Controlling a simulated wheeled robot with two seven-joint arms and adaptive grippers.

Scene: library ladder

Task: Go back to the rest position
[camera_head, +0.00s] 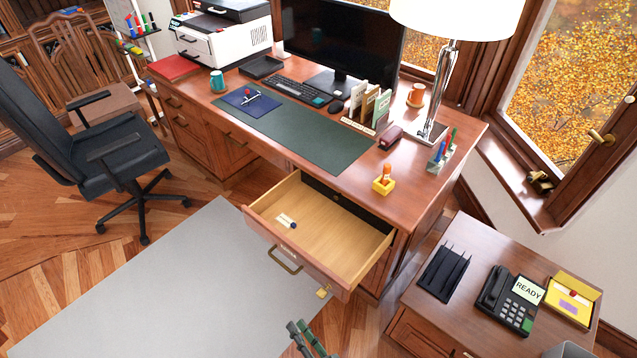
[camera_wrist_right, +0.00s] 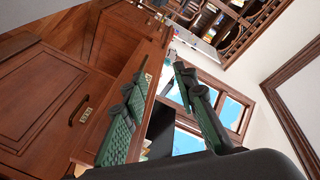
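My right gripper (camera_head: 308,338) shows at the bottom edge of the head view, in front of the pulled-out desk drawer and above the floor near the grey rug. In the right wrist view its two green-padded fingers (camera_wrist_right: 160,80) stand apart with nothing between them, so it is open and empty. My left gripper is in neither view. The open drawer (camera_head: 330,225) holds one small white-and-dark item (camera_head: 287,221).
The wooden desk (camera_head: 440,190) carries a monitor, a lamp (camera_head: 438,90), a printer and a yellow holder (camera_head: 384,184). A side cabinet (camera_head: 470,300) with a phone (camera_head: 508,300) stands to the right. An office chair (camera_head: 105,150) is at the left. The grey rug (camera_head: 170,290) is clear.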

